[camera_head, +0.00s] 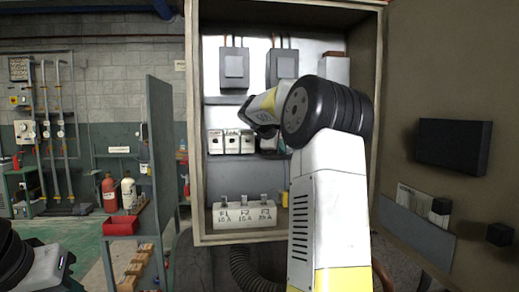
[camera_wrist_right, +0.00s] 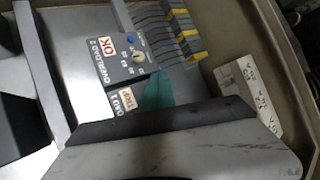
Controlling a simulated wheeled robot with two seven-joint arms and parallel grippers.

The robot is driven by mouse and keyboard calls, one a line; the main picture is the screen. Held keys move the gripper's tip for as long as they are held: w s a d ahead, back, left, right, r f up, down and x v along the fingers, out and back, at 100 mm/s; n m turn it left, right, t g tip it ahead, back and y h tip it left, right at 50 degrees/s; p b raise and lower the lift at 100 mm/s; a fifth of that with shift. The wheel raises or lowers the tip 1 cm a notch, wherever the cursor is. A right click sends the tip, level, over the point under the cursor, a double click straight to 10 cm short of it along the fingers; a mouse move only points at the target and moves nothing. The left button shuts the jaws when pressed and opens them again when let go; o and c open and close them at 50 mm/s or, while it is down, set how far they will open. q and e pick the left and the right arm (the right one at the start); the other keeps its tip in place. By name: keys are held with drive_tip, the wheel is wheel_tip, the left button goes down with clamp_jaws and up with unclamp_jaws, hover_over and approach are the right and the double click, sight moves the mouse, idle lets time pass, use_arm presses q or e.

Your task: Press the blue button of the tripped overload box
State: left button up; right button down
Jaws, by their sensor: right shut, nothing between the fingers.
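In the right wrist view a dark box labelled OVERLOAD 2 (camera_wrist_right: 122,50) carries an OK label and a small blue button (camera_wrist_right: 131,38). Next to it is a second box with a red TRIP label (camera_wrist_right: 128,98); its lower part, and any blue button on it, is hidden behind my right gripper (camera_wrist_right: 165,122). In the head view my right gripper (camera_head: 264,128) is shut and empty, in front of the cabinet's middle row. My own arm covers part of that row. My left arm shows only at the lower left, without its gripper.
The open cabinet (camera_head: 190,120) has grey boxes (camera_head: 234,68) above, small pale boxes (camera_head: 232,143) at mid height and a fuse block (camera_head: 244,216) below. Its door (camera_head: 430,70) stands open on the right. Yellow and blue terminals (camera_wrist_right: 180,30) sit beside the overload boxes.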

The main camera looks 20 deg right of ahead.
drive_tip(key=shift+w, duration=0.1)
idle(0.6)
drive_tip(key=shift+w+d, duration=0.1)
drive_tip(key=shift+w, duration=0.2)
drive_tip(key=shift+w, duration=0.35)
idle(0.6)
drive_tip(key=shift+s, duration=0.75)
drive_tip(key=shift+s+a, duration=0.25)
drive_tip(key=shift+s, duration=0.55)
drive_tip(key=shift+s+a, duration=0.2)
drive_tip(key=shift+s, duration=0.6)
drive_tip(key=shift+s+a, duration=0.25)
drive_tip(key=shift+s, duration=0.55)
drive_tip(key=shift+s, duration=0.1)
